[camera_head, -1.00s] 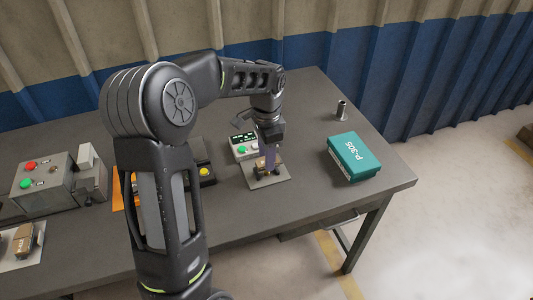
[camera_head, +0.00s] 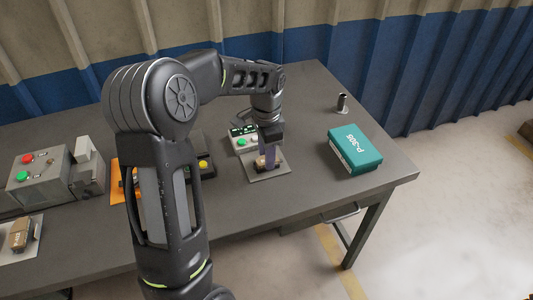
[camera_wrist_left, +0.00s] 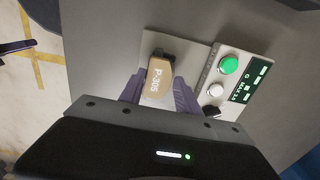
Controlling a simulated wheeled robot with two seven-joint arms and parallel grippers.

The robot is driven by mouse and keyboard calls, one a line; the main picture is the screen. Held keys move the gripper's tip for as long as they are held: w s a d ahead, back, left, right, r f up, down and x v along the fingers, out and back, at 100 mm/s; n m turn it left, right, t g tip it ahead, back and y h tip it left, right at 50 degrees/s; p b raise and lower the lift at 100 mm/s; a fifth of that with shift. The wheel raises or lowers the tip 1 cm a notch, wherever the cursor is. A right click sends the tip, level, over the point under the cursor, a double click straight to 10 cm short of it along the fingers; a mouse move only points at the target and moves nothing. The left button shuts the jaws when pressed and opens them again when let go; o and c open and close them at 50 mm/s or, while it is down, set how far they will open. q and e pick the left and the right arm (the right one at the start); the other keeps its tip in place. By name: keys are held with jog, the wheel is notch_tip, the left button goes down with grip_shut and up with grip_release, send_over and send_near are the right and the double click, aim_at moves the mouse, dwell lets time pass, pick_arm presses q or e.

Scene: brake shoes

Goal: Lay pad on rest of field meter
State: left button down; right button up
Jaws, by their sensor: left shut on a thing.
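A tan pad (camera_wrist_left: 158,82) marked P-305 sits between the two fingers of my left gripper (camera_wrist_left: 158,92) in the left wrist view. The gripper is shut on it. In the head view, my left gripper (camera_head: 268,156) points down over a pale plate (camera_head: 277,174) in front of the field meter (camera_head: 243,140). The meter has a lit display, a green button and a white knob. A dark rest (camera_wrist_left: 172,54) on the plate shows just under the pad; whether the pad touches it I cannot tell.
A teal box (camera_head: 354,149) and a small metal cylinder (camera_head: 342,103) stand to the right. A black box with a yellow button (camera_head: 203,163) is left of the meter. A grey machine (camera_head: 43,172) and another brown piece (camera_head: 20,236) on a pale sheet are at far left.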

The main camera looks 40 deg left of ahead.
pick_arm(q)
jog(key=shift+f, duration=0.25)
jog(key=c, duration=0.8)
grip_release()
jog(key=shift+o, duration=0.2)
jog(key=shift+r, duration=3.9)
